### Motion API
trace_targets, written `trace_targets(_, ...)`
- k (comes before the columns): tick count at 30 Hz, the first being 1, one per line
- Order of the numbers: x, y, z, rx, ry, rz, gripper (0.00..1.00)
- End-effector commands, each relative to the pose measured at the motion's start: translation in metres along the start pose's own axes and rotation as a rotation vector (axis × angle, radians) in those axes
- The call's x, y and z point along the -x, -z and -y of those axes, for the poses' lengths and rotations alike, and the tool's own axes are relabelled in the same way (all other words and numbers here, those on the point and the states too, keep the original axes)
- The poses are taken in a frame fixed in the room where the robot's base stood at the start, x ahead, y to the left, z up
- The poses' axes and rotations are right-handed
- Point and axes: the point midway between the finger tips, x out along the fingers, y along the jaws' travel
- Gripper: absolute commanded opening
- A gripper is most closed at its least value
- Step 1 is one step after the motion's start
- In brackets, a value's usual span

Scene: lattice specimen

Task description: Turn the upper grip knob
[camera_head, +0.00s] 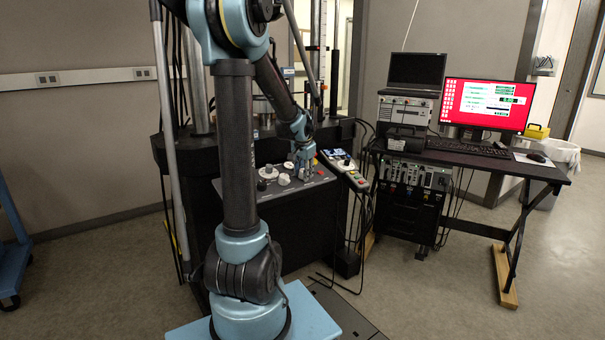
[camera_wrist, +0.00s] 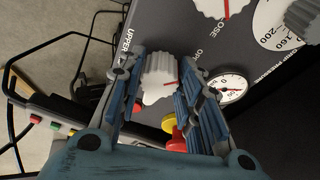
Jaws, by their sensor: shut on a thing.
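The upper grip knob (camera_wrist: 159,76) is a white, ribbed knob with a red pointer mark, on a dark sloped control panel (camera_head: 320,176). In the wrist view it sits between the two blue fingers of my gripper (camera_wrist: 160,84), near the printed word UPPER. My gripper is shut on this knob. In the head view my gripper (camera_head: 306,164) is at the right part of the panel and hides the knob. The red pointer is partly visible between the fingers.
Another white knob (camera_wrist: 222,8) and a round dial gauge (camera_wrist: 231,86) are close to my gripper. A button box (camera_head: 345,172) hangs right of the panel. A desk with a monitor (camera_head: 485,104) stands further right.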

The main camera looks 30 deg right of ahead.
Motion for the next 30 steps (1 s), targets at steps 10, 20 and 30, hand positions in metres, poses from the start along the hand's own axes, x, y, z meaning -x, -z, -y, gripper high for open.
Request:
trace_targets(10, 0.000, 0.002, 0.003, 0.000, 0.005, -0.003, 0.44)
trace_targets(20, 0.000, 0.001, 0.001, 0.000, 0.002, -0.001, 0.53)
trace_targets(30, 0.024, 0.000, 0.001, -0.001, 0.001, -0.001, 0.53)
